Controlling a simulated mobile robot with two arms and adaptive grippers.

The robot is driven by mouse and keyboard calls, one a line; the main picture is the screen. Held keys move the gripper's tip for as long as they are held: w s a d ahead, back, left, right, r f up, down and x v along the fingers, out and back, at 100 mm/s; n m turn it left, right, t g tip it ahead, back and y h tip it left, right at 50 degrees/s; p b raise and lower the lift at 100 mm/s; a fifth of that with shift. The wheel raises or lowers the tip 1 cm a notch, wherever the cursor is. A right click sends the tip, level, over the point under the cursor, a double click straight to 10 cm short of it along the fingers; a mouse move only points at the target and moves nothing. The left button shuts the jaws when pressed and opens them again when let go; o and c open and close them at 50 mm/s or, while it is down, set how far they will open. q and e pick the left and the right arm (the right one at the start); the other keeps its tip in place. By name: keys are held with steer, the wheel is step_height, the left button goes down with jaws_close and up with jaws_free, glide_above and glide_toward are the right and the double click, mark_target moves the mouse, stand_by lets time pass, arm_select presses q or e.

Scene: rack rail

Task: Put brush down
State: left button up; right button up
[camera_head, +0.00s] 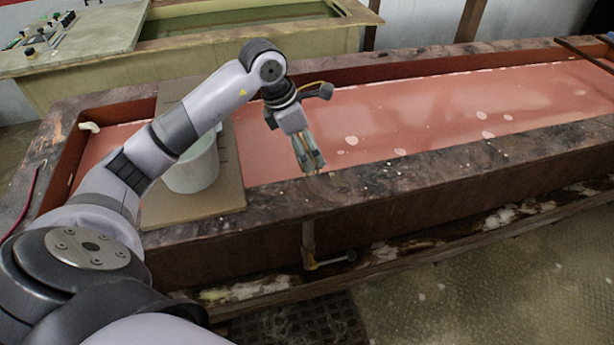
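No brush can be made out clearly in the head view. My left gripper (312,166) points down over the near edge of the long trough (450,170). Its fingers look close together, but they are too small to tell whether they hold anything thin between them. A white bucket (192,172) stands on a flat tan board (205,207) laid across the trough, left of the gripper and partly behind my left arm. My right gripper is out of the picture.
The trough holds pinkish-red liquid (420,115) with pale patches. A pipe with a valve (310,255) sticks out of its front below the gripper. A second tank (240,20) stands behind, with small items (45,35) on its left top. Bare board shows in front of the bucket.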

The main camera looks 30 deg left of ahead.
arm_select(q)
step_height(320, 180, down, 7)
steer(key=shift+f+p, duration=0.1)
steer(key=shift+p, duration=0.65)
step_height(320, 180, down, 4)
steer(key=shift+p, duration=0.65)
steer(key=shift+f, duration=0.3)
steer(key=o, duration=1.2)
steer(key=shift+r, duration=0.1)
